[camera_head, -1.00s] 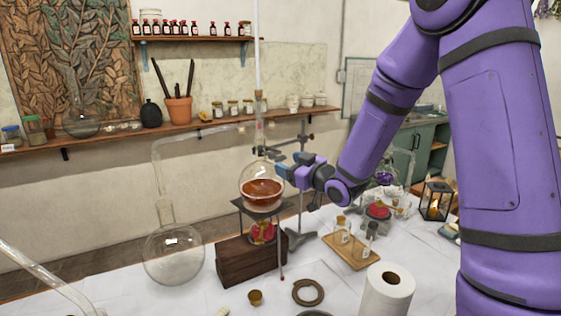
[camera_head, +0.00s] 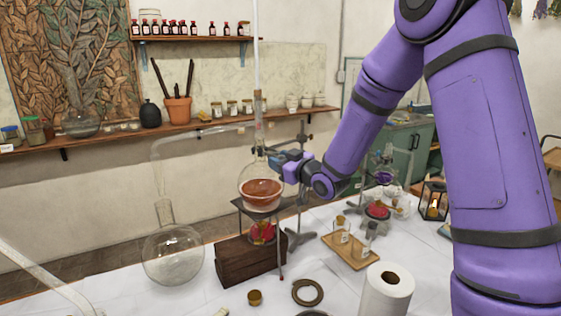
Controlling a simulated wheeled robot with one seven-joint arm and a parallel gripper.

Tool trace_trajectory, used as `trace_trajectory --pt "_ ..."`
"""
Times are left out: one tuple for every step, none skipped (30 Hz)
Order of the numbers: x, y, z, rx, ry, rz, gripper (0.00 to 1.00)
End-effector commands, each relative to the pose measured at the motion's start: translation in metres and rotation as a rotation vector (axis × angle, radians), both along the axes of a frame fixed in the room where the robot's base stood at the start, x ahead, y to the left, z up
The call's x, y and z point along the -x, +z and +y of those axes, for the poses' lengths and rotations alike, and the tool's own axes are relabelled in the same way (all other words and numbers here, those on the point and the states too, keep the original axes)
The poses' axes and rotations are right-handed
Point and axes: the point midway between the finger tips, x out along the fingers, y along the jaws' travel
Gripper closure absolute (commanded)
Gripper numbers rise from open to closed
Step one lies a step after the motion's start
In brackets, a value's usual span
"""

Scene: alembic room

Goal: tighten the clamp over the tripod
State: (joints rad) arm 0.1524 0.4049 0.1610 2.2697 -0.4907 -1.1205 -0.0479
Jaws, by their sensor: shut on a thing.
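A round flask (camera_head: 261,187) with reddish-brown liquid sits on top of the tripod (camera_head: 240,208). The tripod stands over a dark wooden block (camera_head: 250,262), with a red and yellow thing (camera_head: 261,232) beneath its top. The clamp (camera_head: 262,151) is at the flask's neck, small and partly hidden by my gripper. My gripper (camera_head: 279,164) reaches in from the right, just right of the neck. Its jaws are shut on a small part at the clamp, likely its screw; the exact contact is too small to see.
A large empty round flask (camera_head: 172,255) with a bent glass tube stands to the left. A wooden tray (camera_head: 350,251) with vials lies right of the tripod.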

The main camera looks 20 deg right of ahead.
Motion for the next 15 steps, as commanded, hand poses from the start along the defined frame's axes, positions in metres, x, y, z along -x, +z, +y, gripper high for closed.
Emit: trace_trajectory --pt "0.0001 -0.0001 -0.0002 -0.012 0.000 0.005 0.85" --pt "0.0001 0.0000 -0.0004 -0.025 -0.001 0.012 0.85" --pt "0.0002 -0.0001 -0.0006 -0.048 -0.001 0.022 0.85" --pt "0.0003 -0.0002 -0.0004 -0.069 -0.001 0.032 0.85" --pt "0.0003 -0.0001 -0.0001 -0.089 0.000 0.041 0.85" --pt "0.0003 -0.0001 0.0003 -0.113 0.000 0.053 0.85" --pt "0.0003 -0.0002 0.0003 -0.131 0.000 0.061 0.85" --pt "0.0004 -0.0002 0.0002 -0.146 0.000 0.068 0.85" --pt "0.0004 -0.0002 0.0002 -0.161 0.000 0.075 0.85" --pt "0.0004 -0.0002 0.0002 -0.171 -0.001 0.079 0.85" --pt "0.0004 -0.0002 0.0002 -0.177 0.000 0.082 0.85" --pt "0.0005 -0.0002 0.0003 -0.181 0.000 0.084 0.85" --pt "0.0005 -0.0002 0.0003 -0.182 0.000 0.085 0.85" --pt "0.0005 -0.0002 0.0004 -0.183 0.000 0.085 0.85" --pt "0.0005 -0.0002 0.0004 -0.182 0.000 0.085 0.85"
